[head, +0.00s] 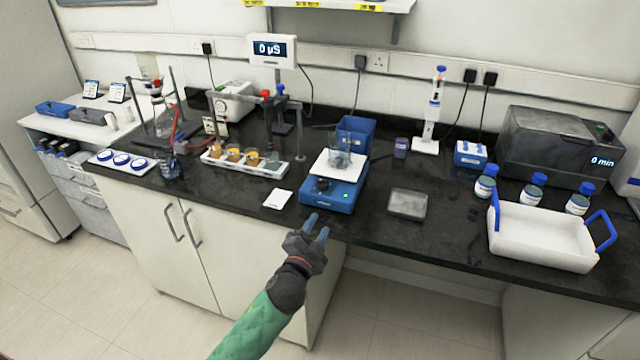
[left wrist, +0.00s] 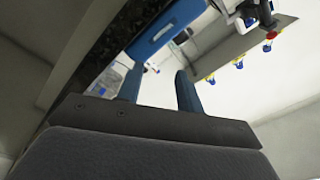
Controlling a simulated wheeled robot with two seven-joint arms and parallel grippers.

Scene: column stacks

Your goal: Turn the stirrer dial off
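The stirrer (head: 325,194) is a blue box with a white top plate, standing near the front edge of the black bench. A clear beaker (head: 341,158) stands on its plate. A dark dial (head: 322,184) and a small green light show on its front; the dial's setting is too small to read. My left gripper (head: 317,225) is just in front of and below the stirrer, apart from it, with its blue fingers spread and nothing between them. In the left wrist view the two fingers (left wrist: 160,88) stand apart, with the blue stirrer (left wrist: 165,28) beyond them. My right gripper is not in view.
A white card (head: 278,199) lies left of the stirrer and a grey dish (head: 407,204) to its right. A blue bin (head: 356,133) stands behind it. A white tray with blue handles (head: 540,238) is at the right. The bench edge lies close to my gripper.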

